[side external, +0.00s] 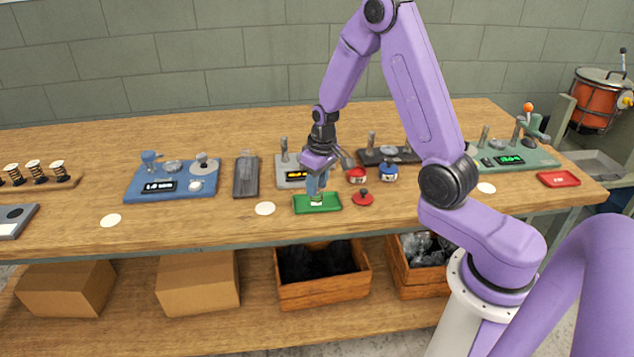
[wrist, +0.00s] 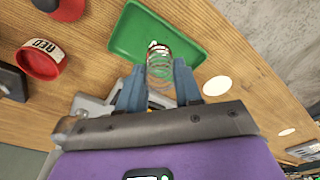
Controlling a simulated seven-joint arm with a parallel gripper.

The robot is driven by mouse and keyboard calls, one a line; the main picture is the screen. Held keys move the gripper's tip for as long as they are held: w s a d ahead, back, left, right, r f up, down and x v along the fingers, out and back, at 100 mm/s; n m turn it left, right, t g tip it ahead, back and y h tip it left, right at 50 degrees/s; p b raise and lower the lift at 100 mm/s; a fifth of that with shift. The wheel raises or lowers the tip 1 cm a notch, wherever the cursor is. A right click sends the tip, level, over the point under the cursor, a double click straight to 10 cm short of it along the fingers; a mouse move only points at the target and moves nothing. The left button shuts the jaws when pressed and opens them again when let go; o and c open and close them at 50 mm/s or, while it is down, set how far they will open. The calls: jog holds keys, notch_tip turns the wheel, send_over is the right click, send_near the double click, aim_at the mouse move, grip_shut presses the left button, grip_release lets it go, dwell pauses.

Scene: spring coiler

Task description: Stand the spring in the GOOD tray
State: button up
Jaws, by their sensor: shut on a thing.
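The spring (wrist: 159,66) is a thin coil held between the two blue-grey fingers of my gripper (wrist: 159,84) in the wrist view. The GOOD tray (wrist: 126,40) is a shallow green tray, and the spring's far end shows against its floor. In the side view my gripper (side external: 316,192) points down over the green tray (side external: 332,207). The spring is too small there to make out clearly. I cannot tell whether the spring's lower end touches the tray floor. A white label in the tray is partly hidden by the spring.
A red lid (side external: 363,199) lies right of the tray, with red (side external: 356,175) and blue (side external: 388,173) pots behind. A grey device (side external: 290,172) stands close behind my gripper. A white disc (side external: 265,208) lies left. A red tray (side external: 558,179) is far right.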

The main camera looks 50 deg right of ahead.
jog(key=shift+f, duration=0.8)
dwell(0.6)
jog(key=o, duration=1.2)
jog(key=shift+r, duration=0.1)
jog(key=shift+r, duration=4.45)
